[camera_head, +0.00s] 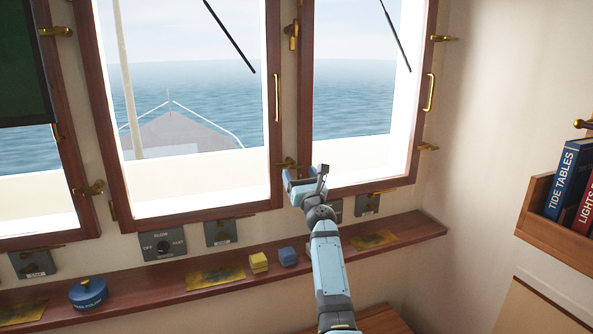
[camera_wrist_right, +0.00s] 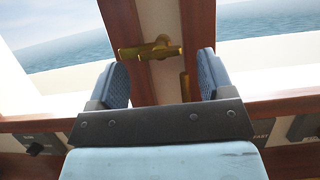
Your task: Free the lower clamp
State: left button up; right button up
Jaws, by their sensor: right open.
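In the right wrist view the clamp (camera_wrist_right: 152,49) lies roughly level across the post, ahead of the fingertips. My right gripper (camera_head: 305,179) is close to the clamp, in front of the post and just below and right of it. In the right wrist view its two blue pads (camera_wrist_right: 162,75) are wide apart with nothing between them, and the clamp appears apart from them. My left gripper is not in view.
An upper brass clamp (camera_head: 293,32) is on the same post. Brass handles (camera_head: 278,98) are on the window frames. The shelf (camera_head: 215,286) below holds a blue tin (camera_head: 88,294), a yellow block (camera_head: 259,263) and a blue block (camera_head: 288,256). A book rack (camera_head: 545,222) is at right.

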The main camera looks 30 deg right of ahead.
aim_at(296, 166)
jog(key=x, duration=0.3)
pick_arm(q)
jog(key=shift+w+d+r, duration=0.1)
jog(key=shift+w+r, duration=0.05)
pick_arm(e)
jog(key=shift+c, duration=0.2)
jog(key=c, duration=0.9)
